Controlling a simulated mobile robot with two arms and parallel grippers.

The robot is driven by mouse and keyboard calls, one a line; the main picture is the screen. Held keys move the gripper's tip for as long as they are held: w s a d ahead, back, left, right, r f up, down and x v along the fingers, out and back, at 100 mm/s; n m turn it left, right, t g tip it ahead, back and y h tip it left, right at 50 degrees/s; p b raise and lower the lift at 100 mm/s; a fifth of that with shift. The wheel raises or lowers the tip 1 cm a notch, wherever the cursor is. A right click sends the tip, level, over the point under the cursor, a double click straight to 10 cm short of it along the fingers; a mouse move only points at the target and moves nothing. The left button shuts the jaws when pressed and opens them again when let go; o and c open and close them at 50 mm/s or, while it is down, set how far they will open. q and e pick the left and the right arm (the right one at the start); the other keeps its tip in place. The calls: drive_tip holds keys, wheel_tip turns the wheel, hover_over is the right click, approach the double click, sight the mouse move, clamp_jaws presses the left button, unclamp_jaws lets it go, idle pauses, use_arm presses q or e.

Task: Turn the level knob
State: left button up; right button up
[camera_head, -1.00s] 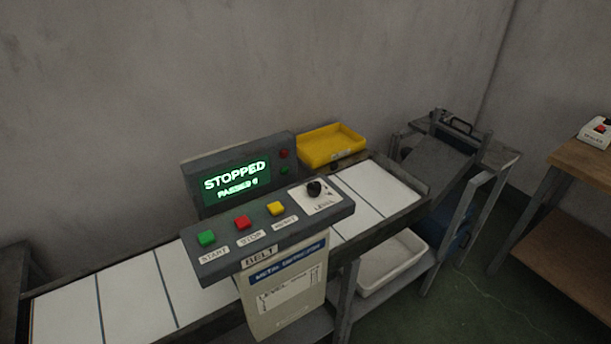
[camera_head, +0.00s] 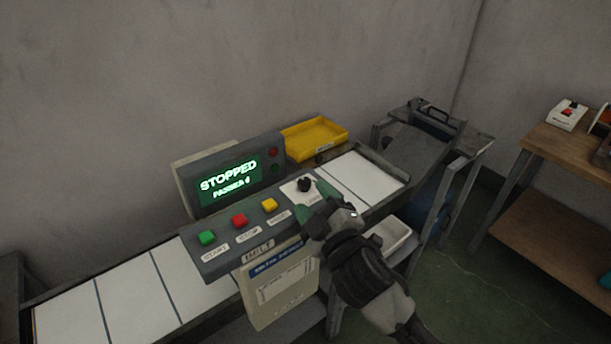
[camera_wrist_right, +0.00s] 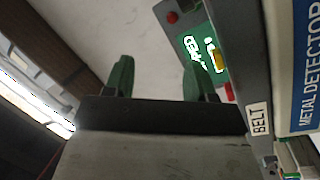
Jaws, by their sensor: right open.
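The level knob (camera_head: 305,184) is a small black knob on a white plate at the right end of the grey control panel (camera_head: 215,264). My right gripper (camera_head: 316,200), with green fingers, is at the panel's right end, just in front of the knob and partly covering its plate. I cannot tell whether it touches the knob. In the right wrist view the gripper (camera_wrist_right: 158,80) is open with nothing between its fingers, and the knob does not show. My left gripper is out of view.
Green (camera_head: 207,237), red (camera_head: 239,221) and yellow (camera_head: 269,205) buttons line the panel left of the knob. The display (camera_head: 228,180) behind reads STOPPED. A yellow tray (camera_head: 316,136) stands behind the white belt (camera_head: 361,178). A wooden table (camera_head: 565,150) is at right.

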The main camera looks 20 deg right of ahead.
drive_tip(key=w+a+r+n+g+y, duration=0.1)
drive_tip(key=a+r+n+g+y, duration=0.25)
drive_tip(key=n+y, duration=0.45)
drive_tip(key=a+r+n+g+y, duration=0.3)
drive_tip(key=a+n+g, duration=0.2)
drive_tip(key=n, duration=0.7)
drive_tip(key=w+a+r+n+g+y, duration=0.1)
drive_tip(key=a+r+n+g+y, duration=0.4)
drive_tip(key=n, duration=0.5)
drive_tip(key=n+g+h, duration=0.4)
drive_tip(key=n+h, duration=0.3)
drive_tip(key=h, duration=0.7)
approach(306, 180)
drive_tip(key=p+x, duration=0.2)
drive_tip(key=x, duration=0.5)
drive_tip(key=shift+a+f+p, duration=0.15)
drive_tip(key=shift+f+p, duration=0.1)
drive_tip(key=shift+p, duration=0.15)
drive_tip(key=shift+w+a+f, duration=0.1)
drive_tip(key=shift+a+f, duration=0.15)
drive_tip(key=shift+f, duration=0.45)
